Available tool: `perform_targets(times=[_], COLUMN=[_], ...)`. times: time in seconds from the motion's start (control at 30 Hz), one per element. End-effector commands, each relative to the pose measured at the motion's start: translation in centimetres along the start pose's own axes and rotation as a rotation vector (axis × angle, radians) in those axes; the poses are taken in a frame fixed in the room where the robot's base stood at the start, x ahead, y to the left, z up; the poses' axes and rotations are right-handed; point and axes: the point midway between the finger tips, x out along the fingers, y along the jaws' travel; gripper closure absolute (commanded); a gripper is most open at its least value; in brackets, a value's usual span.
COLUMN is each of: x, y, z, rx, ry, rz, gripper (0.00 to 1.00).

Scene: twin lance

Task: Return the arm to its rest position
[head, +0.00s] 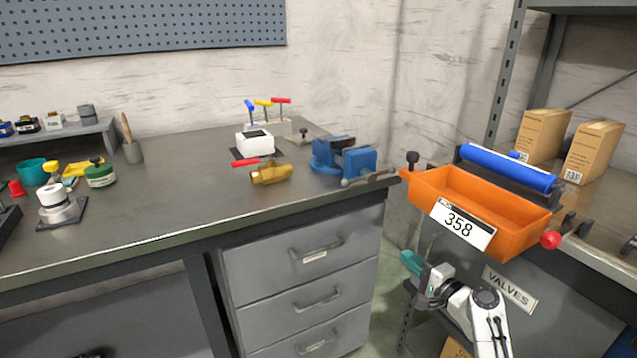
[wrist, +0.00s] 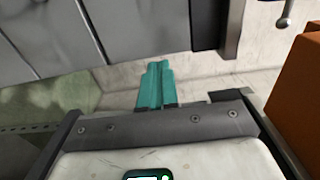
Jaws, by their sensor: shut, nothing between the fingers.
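My gripper (head: 408,261) shows in the head view below the orange bin, in front of the gap between the drawer bench and the right-hand shelf. Its teal fingers also show in the wrist view (wrist: 156,86), side by side and shut, with nothing between them. My white arm reaches up to it from the bottom of the head view. The gripper appears apart from the drawers and the bin.
An orange bin (head: 484,205) marked 358 is above and right of my gripper. Grey drawers (head: 300,268) stand to the left. A blue vise (head: 345,158) sits at the bench corner. A VALVES label (head: 510,288) is on the right. Floor shows between the furniture.

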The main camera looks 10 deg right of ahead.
Motion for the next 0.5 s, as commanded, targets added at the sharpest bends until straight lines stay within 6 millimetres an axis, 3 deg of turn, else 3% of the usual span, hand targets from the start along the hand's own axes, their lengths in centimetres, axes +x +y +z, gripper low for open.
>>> perform_targets(times=[0.13,0.27,0.37,0.5], x=[-1.2,-4.6,-8.8,-16.3], y=[2.0,6.4,10.3,14.6], z=[2.2,7.0,11.1,15.6], rx=[-0.067,-0.234,-0.393,-0.602], ry=[-0.051,-0.173,-0.296,-0.470], rz=[0.062,0.213,0.365,0.587], gripper=[1.00,1.00,1.00,1.00])
